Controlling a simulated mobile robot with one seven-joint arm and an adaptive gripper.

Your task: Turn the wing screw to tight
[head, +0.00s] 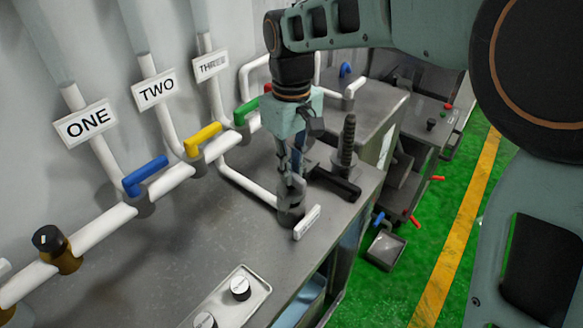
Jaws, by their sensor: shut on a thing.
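My gripper (291,184) points straight down over the grey bench, its fingers shut on the wing screw. The screw's wings are mostly hidden by the fingers. A dark round fitting (291,217) shows just below the fingertips, at the end of a white pipe. A small white plate (307,223) stands tilted in front of this fitting; I cannot read any marking on it. I cannot tell from this view how far the screw is turned.
A dark threaded rod (348,140) stands upright close to the right of my gripper, with a black bar (335,182) at its foot. Blue (145,176), yellow (203,138) and green (252,110) levers line the wall pipe. The bench front left is clear beside a knob panel (262,287).

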